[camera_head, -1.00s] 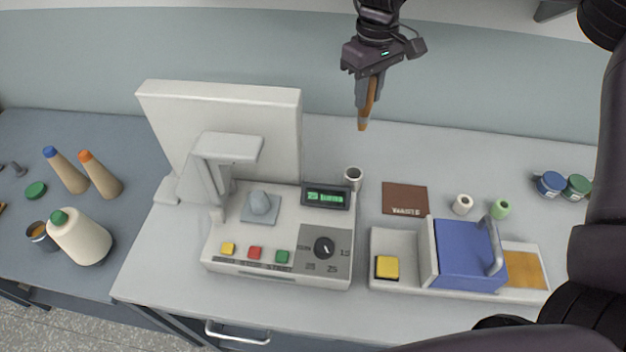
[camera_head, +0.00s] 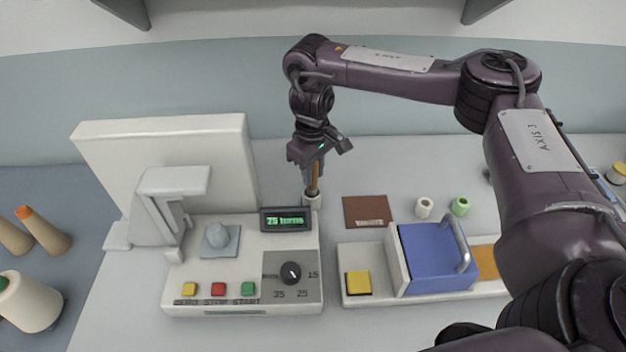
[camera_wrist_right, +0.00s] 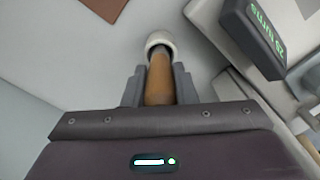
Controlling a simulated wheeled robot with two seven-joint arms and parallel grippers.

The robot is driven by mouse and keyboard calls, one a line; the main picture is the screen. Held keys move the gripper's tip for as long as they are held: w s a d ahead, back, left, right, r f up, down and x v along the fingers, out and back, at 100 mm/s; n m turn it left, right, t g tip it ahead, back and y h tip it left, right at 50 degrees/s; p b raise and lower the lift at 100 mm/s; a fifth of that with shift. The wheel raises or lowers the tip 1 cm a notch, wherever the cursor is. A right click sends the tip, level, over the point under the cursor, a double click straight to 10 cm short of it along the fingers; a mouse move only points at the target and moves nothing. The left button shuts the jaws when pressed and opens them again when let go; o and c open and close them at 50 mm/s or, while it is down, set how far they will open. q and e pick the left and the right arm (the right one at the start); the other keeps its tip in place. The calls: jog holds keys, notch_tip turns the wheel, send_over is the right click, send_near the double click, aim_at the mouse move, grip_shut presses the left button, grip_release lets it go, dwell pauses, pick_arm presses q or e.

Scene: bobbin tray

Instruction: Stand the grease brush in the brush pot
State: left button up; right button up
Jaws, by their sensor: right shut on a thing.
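The grease brush (camera_head: 314,178) has a brown-orange handle and points downward in my right gripper (camera_head: 313,190). In the right wrist view, the jaws (camera_wrist_right: 160,88) are shut on the brush (camera_wrist_right: 159,80). The brush pot (camera_head: 313,201) is a small whitish cup beside the winding machine's display. In the wrist view, the pot's rim (camera_wrist_right: 159,38) is around the brush's far end, so the brush's tip is hidden. I cannot tell how deep the brush reaches. My left gripper is not in view.
The winding machine (camera_head: 243,291) with its display (camera_head: 286,219) stands just left of the pot. A brown waste mat (camera_head: 366,212), two small bobbins and a tray with a blue lidded block (camera_head: 432,260) lie to the right. The bench behind the pot is clear.

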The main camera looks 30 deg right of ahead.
jog(key=shift+f, duration=1.35)
jog(key=shift+f, duration=0.1)
jog(key=o, duration=1)
notch_tip(320, 180, up, 12)
jog(key=shift+w+r+p, duration=0.1)
jog(key=shift+r+p, duration=0.1)
jog(key=shift+p, duration=0.55)
